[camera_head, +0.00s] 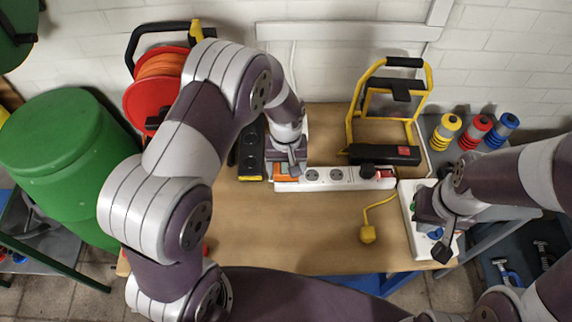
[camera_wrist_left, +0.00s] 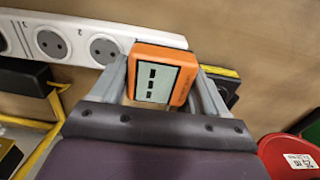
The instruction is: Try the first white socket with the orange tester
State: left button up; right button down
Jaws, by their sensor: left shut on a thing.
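The orange tester (camera_wrist_left: 158,74) with a grey display is between the fingers of my left gripper (camera_wrist_left: 162,88), which is shut on it. In the head view my left gripper (camera_head: 288,165) hides most of the tester (camera_head: 283,179). The white socket strip (camera_head: 345,185) lies on the bench, and the tester is over or against its left end. Two round sockets show to the right of the tester in the head view; the socket at that end is hidden. I cannot tell whether the tester is plugged in. My right gripper (camera_head: 440,228) is over the white box (camera_head: 412,222) at right; its opening is unclear.
A black socket strip (camera_head: 251,155) lies left of the tester. A black plug (camera_head: 367,170) and red switch are at the white strip's right end. A yellow work lamp (camera_head: 405,153) stands behind it. The front bench is mostly clear.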

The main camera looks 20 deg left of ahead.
aim_at(287, 164)
pick_arm(q)
jog(key=shift+p, duration=0.3)
dwell(0.7)
jog(key=shift+f+b, duration=0.4)
jog(key=shift+f, duration=0.2)
dwell(0.3)
jog(key=o, duration=1)
notch_tip(287, 164, up, 13)
jog(key=shift+f+b, duration=0.1)
jog(key=shift+b, duration=0.75)
jog(key=s+a+m, duration=0.1)
jog(key=s, duration=0.3)
jog(key=s+a+m+t, duration=0.1)
jog(key=s+a, duration=0.1)
jog(key=s, duration=0.3)
jog(key=s+a+m, duration=0.1)
jog(key=s+a, duration=0.1)
jog(key=s, duration=0.2)
jog(key=shift+s+a+f, duration=0.25)
jog(key=shift+s+f, duration=0.05)
